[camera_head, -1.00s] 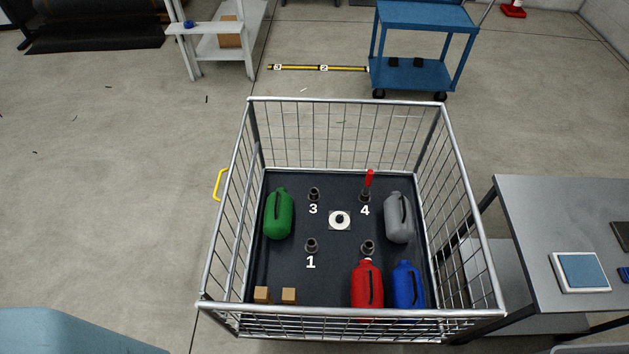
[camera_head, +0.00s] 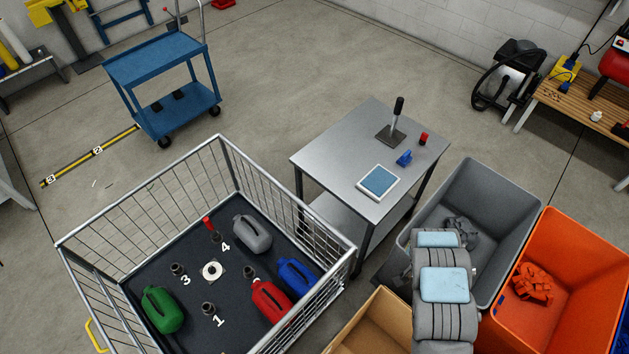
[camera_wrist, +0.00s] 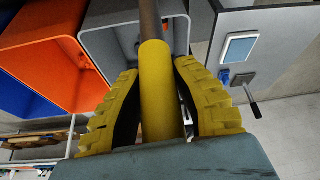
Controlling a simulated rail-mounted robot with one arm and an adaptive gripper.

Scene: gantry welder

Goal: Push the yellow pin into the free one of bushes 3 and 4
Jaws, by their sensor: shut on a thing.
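My gripper (camera_wrist: 157,110) is shut on the yellow pin (camera_wrist: 160,90), whose yellow body lies between the fingers with a darker metal shaft beyond. In the head view the gripper and pin are hidden behind my arm at the lower right, well right of the wire cage. Inside the cage, bush 3 (camera_head: 178,269) stands open with nothing in it. Bush 4 (camera_head: 216,237) has a red pin (camera_head: 208,223) standing in it. Bush 1 (camera_head: 208,308) is empty, and so is another bush (camera_head: 249,271) whose number is hidden.
The cage (camera_head: 150,200) has tall wire walls. Inside are green (camera_head: 162,310), grey (camera_head: 252,235), red (camera_head: 272,304) and blue (camera_head: 298,278) canisters and a white disc (camera_head: 212,271). A steel table (camera_head: 330,150), grey bin (camera_head: 490,190) and orange bin (camera_head: 580,250) stand right.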

